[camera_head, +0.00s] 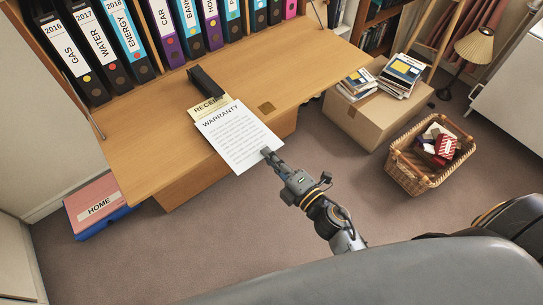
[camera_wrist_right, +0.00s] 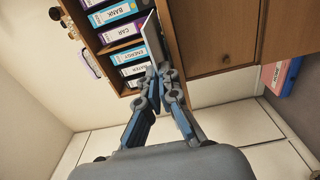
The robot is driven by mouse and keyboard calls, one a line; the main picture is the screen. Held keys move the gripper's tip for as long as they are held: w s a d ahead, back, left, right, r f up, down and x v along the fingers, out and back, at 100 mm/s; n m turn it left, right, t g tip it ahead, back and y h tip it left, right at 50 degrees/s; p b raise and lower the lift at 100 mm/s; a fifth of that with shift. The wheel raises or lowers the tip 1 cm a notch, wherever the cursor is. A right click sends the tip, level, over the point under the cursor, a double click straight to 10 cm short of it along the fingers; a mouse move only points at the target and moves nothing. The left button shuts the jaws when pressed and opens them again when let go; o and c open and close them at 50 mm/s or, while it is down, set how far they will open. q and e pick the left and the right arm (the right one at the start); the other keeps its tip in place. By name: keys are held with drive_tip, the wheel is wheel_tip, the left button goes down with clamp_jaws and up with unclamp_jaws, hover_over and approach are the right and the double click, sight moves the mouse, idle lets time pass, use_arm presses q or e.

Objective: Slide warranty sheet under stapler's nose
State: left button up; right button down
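The white warranty sheet (camera_head: 238,135) extends over the desk's front edge, its printed side up. In the right wrist view the fingertips (camera_wrist_right: 159,70) meet on the sheet (camera_wrist_right: 154,40), seen nearly edge-on. The dark stapler (camera_head: 207,84) lies on the desk beyond the sheet, its near end by a yellowish receipt (camera_head: 208,105). The warranty sheet's far edge overlaps the receipt in the picture. Whether any paper is under the stapler's nose I cannot tell. My left gripper is not in view.
The wooden desk (camera_head: 145,130) has free room left of the stapler. Several binders (camera_head: 122,40) stand along its back. A cardboard box (camera_head: 370,118) with books and a wicker basket (camera_head: 428,178) stand on the floor at right. A red HOME folder (camera_head: 95,205) lies below left.

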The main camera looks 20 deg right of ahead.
sight(256, 143)
drive_tip(key=shift+p+x, duration=0.4)
drive_tip(key=shift+x, duration=2.6)
idle(1.2)
drive_tip(key=shift+f, duration=0.1)
idle(0.6)
drive_tip(key=c, duration=1.6)
unclamp_jaws()
drive_tip(key=o, duration=0.5)
drive_tip(key=shift+o, duration=0.2)
drive_tip(key=shift+s, duration=0.1)
drive_tip(key=v, duration=0.7)
drive_tip(key=shift+s+d+b, duration=0.15)
drive_tip(key=shift+s+b, duration=0.25)
